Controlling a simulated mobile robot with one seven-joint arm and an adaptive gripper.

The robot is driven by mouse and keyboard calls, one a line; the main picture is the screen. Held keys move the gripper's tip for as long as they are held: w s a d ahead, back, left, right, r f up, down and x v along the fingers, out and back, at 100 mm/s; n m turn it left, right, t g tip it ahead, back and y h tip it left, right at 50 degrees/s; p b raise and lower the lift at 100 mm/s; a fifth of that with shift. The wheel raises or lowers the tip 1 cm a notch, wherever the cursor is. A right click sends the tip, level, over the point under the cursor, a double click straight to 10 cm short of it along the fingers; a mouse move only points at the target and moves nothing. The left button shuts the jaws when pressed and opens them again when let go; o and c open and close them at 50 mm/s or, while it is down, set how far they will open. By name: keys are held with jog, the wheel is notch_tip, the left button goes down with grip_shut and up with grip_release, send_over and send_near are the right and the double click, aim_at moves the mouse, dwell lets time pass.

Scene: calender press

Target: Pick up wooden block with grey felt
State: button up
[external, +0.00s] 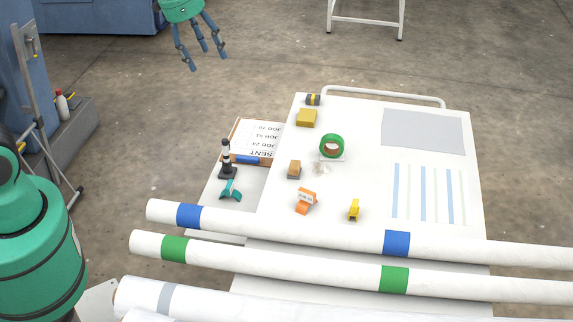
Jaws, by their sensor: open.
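The wooden block with grey felt (294,169) appears to be the small tan block with a grey layer beneath it. It sits on the white table (270,215), left of the middle, below the green tape roll and above an orange item. My gripper (202,60) is high at the upper left of the external view, fingers spread and pointing down. It is open and empty, well away from the block and beyond the table's edge.
A green tape roll (331,145), a yellow block (306,118), an orange item (306,201) and a yellow clip-like item (354,210) surround the block. Long white rolls (300,229) cross the front. A clipboard (252,142) and black stamp-like item (227,165) lie left.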

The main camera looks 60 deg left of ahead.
jog(key=w+d+f+m+g+p, duration=0.1)
jog(key=w+f+m+p, duration=0.1)
jog(key=w+f, duration=1.15)
jog(key=w+f+m+p, duration=0.1)
jog(key=w+f, duration=0.4)
jog(key=f, duration=0.4)
jog(key=w+f+m+g+p, duration=0.1)
jog(key=w+f, duration=0.4)
jog(key=f, duration=0.3)
jog(key=shift+d+f+m+h, duration=0.3)
jog(key=shift+d+f, duration=0.05)
jog(key=shift+d, duration=0.05)
jog(key=shift+w, duration=0.1)
send_over(294, 164)
jog(key=shift+s+a+f+b, duration=0.15)
jog(key=shift+f+b, duration=0.05)
jog(key=shift+f, duration=1.95)
jog(key=shift+s+a+f+b, duration=0.15)
jog(key=shift+f, duration=1.95)
jog(key=shift+f, duration=0.1)
jog(key=shift+w+d+f+b, duration=0.15)
jog(key=shift+d+f+b, duration=0.05)
jog(key=shift+f, duration=1.05)
jog(key=shift+w+d+f+b, duration=0.1)
jog(key=shift+d+f+b, duration=0.05)
jog(key=shift+f, duration=1.05)
